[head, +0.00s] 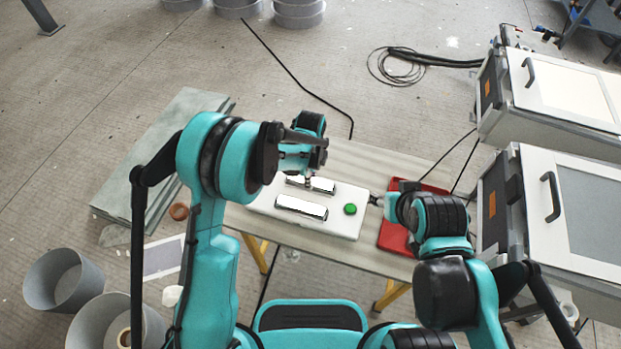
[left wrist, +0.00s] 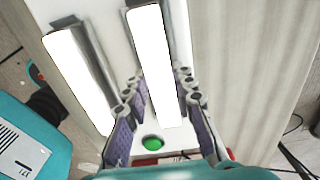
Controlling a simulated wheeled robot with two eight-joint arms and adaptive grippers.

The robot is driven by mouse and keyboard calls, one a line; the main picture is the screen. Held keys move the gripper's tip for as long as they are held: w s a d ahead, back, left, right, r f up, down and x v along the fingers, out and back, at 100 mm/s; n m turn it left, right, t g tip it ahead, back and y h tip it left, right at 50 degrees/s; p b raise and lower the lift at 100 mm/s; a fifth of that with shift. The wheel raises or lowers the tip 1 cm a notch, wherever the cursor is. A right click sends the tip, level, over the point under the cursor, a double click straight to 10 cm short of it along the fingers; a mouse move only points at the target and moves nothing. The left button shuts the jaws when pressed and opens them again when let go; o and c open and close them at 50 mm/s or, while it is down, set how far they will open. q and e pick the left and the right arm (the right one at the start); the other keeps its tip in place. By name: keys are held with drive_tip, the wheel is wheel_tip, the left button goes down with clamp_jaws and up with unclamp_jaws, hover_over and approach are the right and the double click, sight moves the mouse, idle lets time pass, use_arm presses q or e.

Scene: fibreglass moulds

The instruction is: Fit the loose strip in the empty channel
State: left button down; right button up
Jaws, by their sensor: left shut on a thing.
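A white base block (head: 348,222) lies on the table, with a green button (head: 350,209) near its right end. One bright white strip (head: 302,208) lies along its near side and also shows at left in the left wrist view (left wrist: 78,78). My left gripper (left wrist: 160,110) is shut on a second bright white strip (left wrist: 150,62), over the block's far side. In the head view that strip (head: 322,186) is partly hidden by the gripper; I cannot tell whether it is seated in a channel. My right gripper (head: 378,200) is by the block's right end, its jaws unclear.
A red tray (head: 393,237) lies on the table (head: 375,160) to the right of the block, partly under my right arm. White cabinets (head: 565,95) stand at the right. Grey sheets (head: 150,150) and open tubs (head: 62,280) are on the floor at left.

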use_arm(q)
drive_tip(key=c, duration=1.3)
unclamp_jaws()
drive_tip(key=shift+f, duration=0.1)
drive_tip(key=shift+o, duration=0.2)
wheel_tip(320, 180, up, 12)
drive_tip(key=p, duration=0.4)
drive_tip(key=shift+r, duration=0.25)
drive_tip(key=s+a+r+n+t, duration=0.3)
drive_tip(key=s+a+r+n, duration=0.5)
drive_tip(key=a+r+n, duration=0.3)
drive_tip(key=s+a+r+n+t, duration=0.2)
drive_tip(key=s+a+n+t, duration=0.2)
drive_tip(key=s+n, duration=0.6)
drive_tip(key=shift+s+a+n, duration=0.3)
drive_tip(key=shift+s+a, duration=0.25)
drive_tip(key=shift+a, duration=0.85)
